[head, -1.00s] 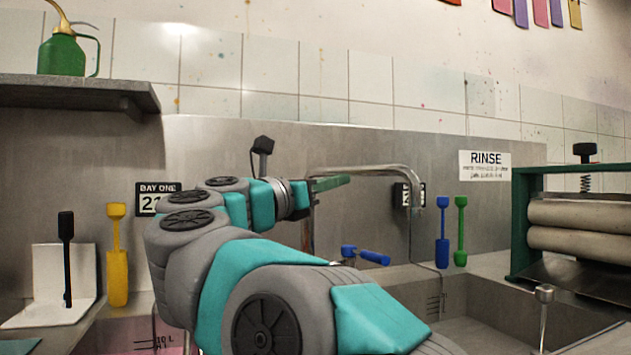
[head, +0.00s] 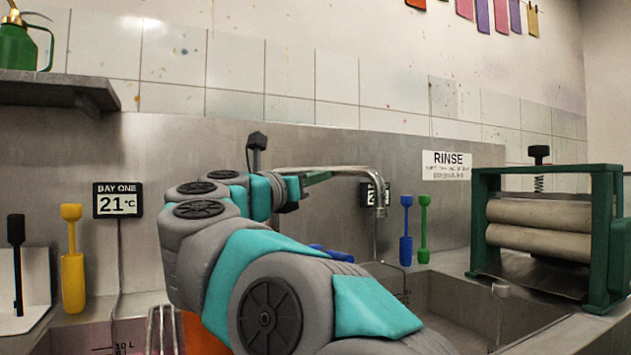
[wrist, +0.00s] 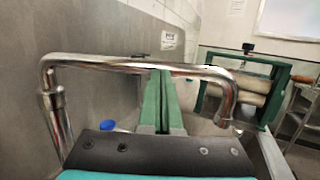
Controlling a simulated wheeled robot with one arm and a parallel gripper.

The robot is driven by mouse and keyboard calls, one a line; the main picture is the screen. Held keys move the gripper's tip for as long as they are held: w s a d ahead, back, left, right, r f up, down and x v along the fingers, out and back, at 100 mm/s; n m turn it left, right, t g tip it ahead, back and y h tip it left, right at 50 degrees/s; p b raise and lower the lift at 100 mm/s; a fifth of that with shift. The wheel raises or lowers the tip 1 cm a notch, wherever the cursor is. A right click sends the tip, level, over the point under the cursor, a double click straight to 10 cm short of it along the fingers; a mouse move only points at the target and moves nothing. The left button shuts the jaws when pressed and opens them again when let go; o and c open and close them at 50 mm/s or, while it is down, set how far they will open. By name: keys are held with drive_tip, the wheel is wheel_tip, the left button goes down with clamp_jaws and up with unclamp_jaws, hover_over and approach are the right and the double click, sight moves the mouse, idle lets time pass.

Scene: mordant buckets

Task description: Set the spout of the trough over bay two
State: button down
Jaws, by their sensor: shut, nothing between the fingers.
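The steel spout (head: 350,169) is a bent pipe in the head view, its downturned end in front of a partly covered sign (head: 367,194) that I cannot read. In the wrist view the spout (wrist: 110,66) crosses from its upright at left to its outlet at right. My gripper (head: 322,176) has green fingers, shut and empty. In the wrist view the gripper (wrist: 160,78) points at the middle of the pipe; I cannot tell whether it touches. A blue tap handle (head: 332,252) is mostly behind my arm. The bay under the spout is largely hidden.
A BAY ONE sign (head: 118,201) reads 21 °C at left, above a pinkish bay (head: 88,340). A RINSE sign (head: 447,165) and a green-framed roller press (head: 545,225) are at right. Yellow (head: 73,270), blue (head: 406,235) and green (head: 424,232) tools stand along the back wall.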

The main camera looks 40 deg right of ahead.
drive_tip(key=shift+d+n+t+y+b, duration=0.65)
drive_tip(key=shift+d+n+t+b, duration=0.3)
drive_tip(key=shift+t, duration=0.7)
drive_tip(key=shift+d+n+t+y+b, duration=0.7)
drive_tip(key=shift+d+n+t, duration=0.45)
drive_tip(key=shift+t, duration=0.5)
